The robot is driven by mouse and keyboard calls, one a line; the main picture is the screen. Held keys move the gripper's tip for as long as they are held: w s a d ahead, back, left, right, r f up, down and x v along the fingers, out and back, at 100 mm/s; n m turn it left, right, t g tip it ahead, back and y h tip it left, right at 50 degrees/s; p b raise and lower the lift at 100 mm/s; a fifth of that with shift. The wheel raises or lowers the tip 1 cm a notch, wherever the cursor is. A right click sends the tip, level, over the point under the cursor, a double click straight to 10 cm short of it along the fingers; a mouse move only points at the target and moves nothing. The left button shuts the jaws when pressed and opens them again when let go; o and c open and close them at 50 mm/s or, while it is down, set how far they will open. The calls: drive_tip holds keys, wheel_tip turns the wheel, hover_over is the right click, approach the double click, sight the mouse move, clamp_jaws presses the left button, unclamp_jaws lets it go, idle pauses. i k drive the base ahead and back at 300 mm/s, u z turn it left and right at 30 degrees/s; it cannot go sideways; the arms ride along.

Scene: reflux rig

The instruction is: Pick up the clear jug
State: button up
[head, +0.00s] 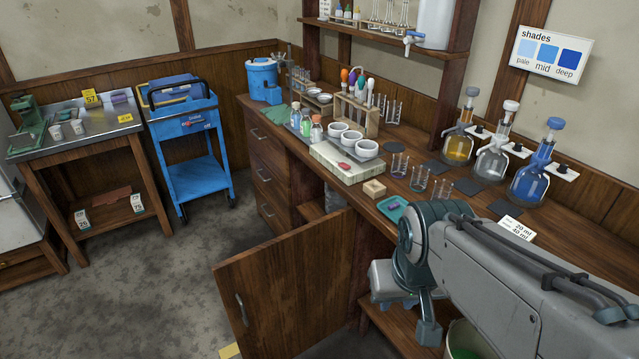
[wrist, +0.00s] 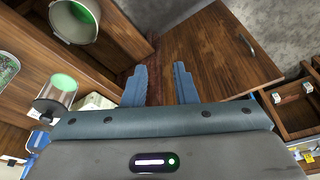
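I cannot clearly make out a clear jug in either view. In the wrist view, a pale rounded vessel (wrist: 6,68) with green in it is cut off by the left edge; I cannot tell whether it is the jug. A grey metal-looking vessel (wrist: 49,103) with a green top and a bucket (wrist: 75,32) with green inside are also at the left. My gripper (wrist: 160,82) is open, with its two blue fingers apart and nothing between them. In the head view, my arm reaches down in front of the bench, and my fingertips cannot be clearly told apart.
A cupboard door (head: 285,285) stands open below the bench, and the wrist view also shows the door (wrist: 210,50). Several glass flasks (head: 492,155), beakers (head: 419,179) and white bowls (head: 351,141) crowd the bench. A blue cart (head: 193,165) stands left on open floor.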

sight(333, 202)
drive_tip(key=u, duration=0.45)
drive_tip(key=k, duration=1.1)
drive_tip(key=u, duration=1.05)
drive_tip(key=i, duration=3.6)
drive_tip(key=z, duration=0.85)
drive_tip(key=i, duration=1.1)
drive_tip(key=z, duration=1.75)
drive_tip(key=i, duration=0.9)
drive_tip(key=z, duration=0.5)
